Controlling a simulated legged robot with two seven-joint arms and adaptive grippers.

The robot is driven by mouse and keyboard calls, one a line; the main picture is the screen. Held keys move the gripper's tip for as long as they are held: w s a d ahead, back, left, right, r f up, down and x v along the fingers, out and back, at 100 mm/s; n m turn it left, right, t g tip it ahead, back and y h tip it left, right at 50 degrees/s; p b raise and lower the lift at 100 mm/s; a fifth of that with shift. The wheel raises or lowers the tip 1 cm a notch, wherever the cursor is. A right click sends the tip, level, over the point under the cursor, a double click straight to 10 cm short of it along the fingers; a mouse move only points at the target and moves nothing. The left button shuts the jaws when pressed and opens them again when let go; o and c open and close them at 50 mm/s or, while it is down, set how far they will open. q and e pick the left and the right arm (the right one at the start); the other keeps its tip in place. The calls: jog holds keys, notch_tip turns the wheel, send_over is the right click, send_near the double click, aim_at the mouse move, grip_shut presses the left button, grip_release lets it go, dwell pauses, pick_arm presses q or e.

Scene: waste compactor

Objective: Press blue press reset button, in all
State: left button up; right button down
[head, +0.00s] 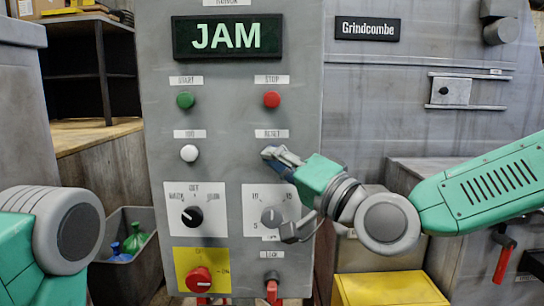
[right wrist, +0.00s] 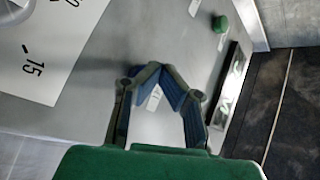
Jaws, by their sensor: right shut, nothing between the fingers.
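The grey control panel (head: 230,112) faces me. A RESET label (head: 271,133) is on its right side, below the red STOP button (head: 272,99). The blue reset button is not visible; my right gripper (head: 268,153) covers the area just below that label. The right gripper is shut and empty, its fingertips close to the panel; I cannot tell whether they touch. In the right wrist view the fingertips (right wrist: 154,70) meet in front of the panel, with a white label (right wrist: 153,98) showing between the fingers. Only part of my left arm shows at the left; its gripper is out of view.
A lit display (head: 222,37) reads JAM. A green START button (head: 186,100), a white button (head: 189,153), a black selector (head: 192,216), a grey dial (head: 271,216) and a red knob on yellow (head: 199,280) surround the spot. A grey bin (head: 145,270) stands lower left.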

jog(key=shift+s, duration=0.55)
jog(key=s, duration=0.5)
jog(key=shift+b, duration=0.3)
dwell(0.3)
